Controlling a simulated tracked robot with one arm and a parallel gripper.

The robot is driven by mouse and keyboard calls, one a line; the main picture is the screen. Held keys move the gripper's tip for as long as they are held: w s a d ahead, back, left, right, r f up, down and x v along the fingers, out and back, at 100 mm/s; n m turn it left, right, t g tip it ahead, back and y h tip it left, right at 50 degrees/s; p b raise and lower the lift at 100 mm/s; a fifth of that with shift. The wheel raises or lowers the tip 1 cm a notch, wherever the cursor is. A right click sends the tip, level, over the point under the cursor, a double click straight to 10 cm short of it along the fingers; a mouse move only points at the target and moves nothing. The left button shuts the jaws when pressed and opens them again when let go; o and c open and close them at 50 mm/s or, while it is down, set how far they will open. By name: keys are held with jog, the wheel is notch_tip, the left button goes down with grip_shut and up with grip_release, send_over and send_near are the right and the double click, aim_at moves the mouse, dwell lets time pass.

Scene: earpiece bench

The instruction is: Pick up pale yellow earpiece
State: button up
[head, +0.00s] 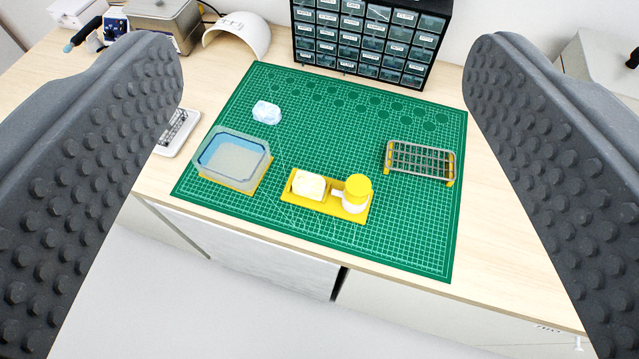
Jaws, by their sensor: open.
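A small pale yellow piece (310,185) sits in the left part of a yellow holder (328,208) near the front of the green mat. It looks like the pale yellow earpiece, but it is too small to make out its shape. A white jar with a yellow lid (357,190) stands in the right part of the same holder. My gripper (322,50) is open and empty, its two dark studded fingers wide apart at the picture's left and right. The fingers are well short of the bench and touch nothing.
The green mat (310,120) carries a translucent tub (232,172) at left, a pale blue lump (266,112) behind it, and a wire rack (420,160) at right. A drawer cabinet (370,40) stands at the back. The mat's middle is clear.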

jog(key=w+d+f+g, duration=0.1)
jog(key=w+d+f, duration=0.3)
jog(key=w+f, duration=0.45)
jog(key=n+g+y+p, duration=0.1)
jog(key=n+g+y, duration=0.1)
jog(key=n+y, duration=0.15)
send_near(309, 185)
jog(key=shift+x, duration=4.55)
jog(key=c, duration=0.8)
jog(key=shift+r, duration=0.1)
jog(key=shift+c, duration=0.2)
